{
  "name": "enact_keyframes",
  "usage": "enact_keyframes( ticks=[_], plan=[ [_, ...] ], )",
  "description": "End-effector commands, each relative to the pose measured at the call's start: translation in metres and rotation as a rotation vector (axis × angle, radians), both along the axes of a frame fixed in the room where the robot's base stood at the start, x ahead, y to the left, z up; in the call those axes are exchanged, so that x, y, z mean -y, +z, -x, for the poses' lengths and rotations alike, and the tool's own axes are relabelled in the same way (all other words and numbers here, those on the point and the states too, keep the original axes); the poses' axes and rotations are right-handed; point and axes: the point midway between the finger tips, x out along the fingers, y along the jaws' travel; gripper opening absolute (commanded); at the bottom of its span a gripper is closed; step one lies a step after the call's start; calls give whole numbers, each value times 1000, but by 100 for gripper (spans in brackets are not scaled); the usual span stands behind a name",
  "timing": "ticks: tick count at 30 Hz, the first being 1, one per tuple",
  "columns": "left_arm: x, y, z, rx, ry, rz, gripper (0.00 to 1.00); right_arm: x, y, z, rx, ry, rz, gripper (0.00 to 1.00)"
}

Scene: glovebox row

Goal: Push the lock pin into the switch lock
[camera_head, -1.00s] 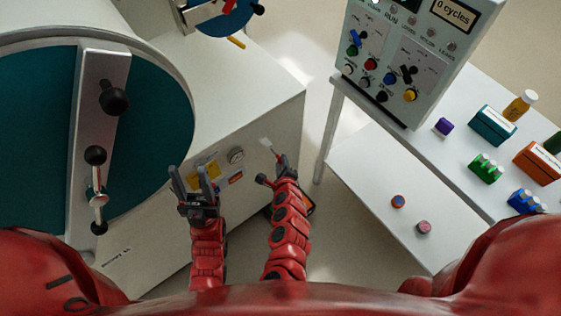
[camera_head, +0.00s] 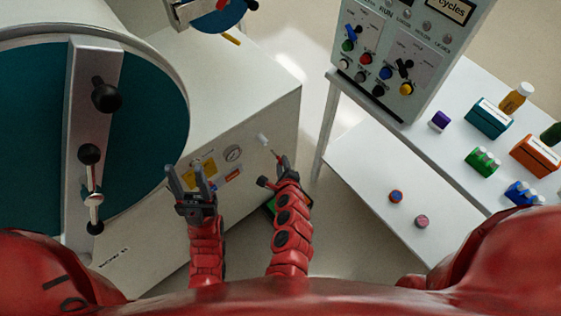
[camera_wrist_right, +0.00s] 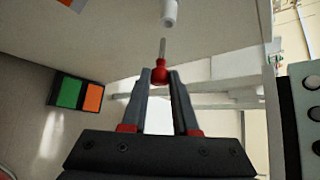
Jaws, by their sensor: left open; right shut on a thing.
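A small white cylinder, which looks like the switch lock (camera_wrist_right: 170,12), is just beyond the pin tip and slightly to the right in the wrist view. A small gap seems to separate them. In the head view the white cylinder (camera_head: 262,139) is on the cabinet side, just ahead of my right gripper (camera_head: 281,161). My left gripper (camera_head: 187,180) is open and empty.
A large round teal door (camera_head: 140,110) is at the left. A control panel (camera_head: 395,60) and a white table (camera_head: 365,180) stand at the right.

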Motion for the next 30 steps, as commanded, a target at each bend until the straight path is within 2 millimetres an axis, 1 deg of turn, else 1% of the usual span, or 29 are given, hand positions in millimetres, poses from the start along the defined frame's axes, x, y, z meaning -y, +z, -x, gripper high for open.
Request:
enact_keyframes(
  ticks=[18, 30],
  plan=[
    [0, -8, 0, 0, 0, 0, 50, 21, 1, 26, 4, -3, 2, 0],
    [0, -8, 0, 0, 0, 0, 50, 22, 2, 28, 4, 0, 2, 0]
  ],
)
